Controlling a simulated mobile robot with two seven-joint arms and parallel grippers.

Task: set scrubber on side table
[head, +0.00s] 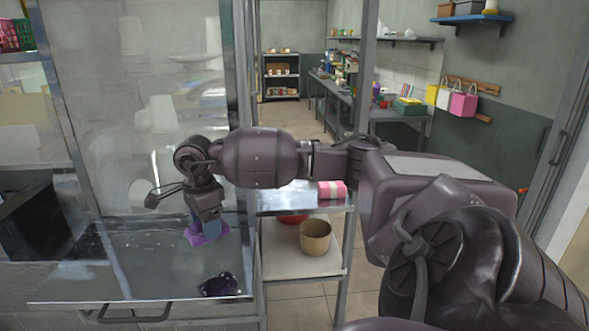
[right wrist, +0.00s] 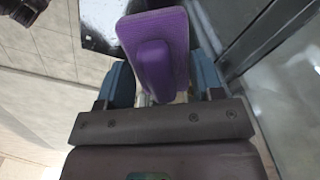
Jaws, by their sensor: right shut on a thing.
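My right gripper (head: 206,228) is shut on the purple scrubber (head: 198,240), gripping its raised handle between the blue fingers. In the right wrist view the scrubber (right wrist: 176,40) shows as a flat purple pad with a block handle, between the fingers of the gripper (right wrist: 165,88). It is held over the metal worktop (head: 140,262); the gap beneath is hard to judge. A dark purple patch lies lower on that worktop, perhaps a reflection. A metal shelf stand (head: 285,203) is just right of the worktop; I cannot tell which surface is the side table. My left gripper is not in view.
A pink-and-white box (head: 331,189) stands on the shelf stand's upper level. A tan pot (head: 315,237) and a red bowl (head: 291,218) are on its lower level. Upright metal posts and a glass panel (head: 140,110) border the worktop. A long counter runs along the back right.

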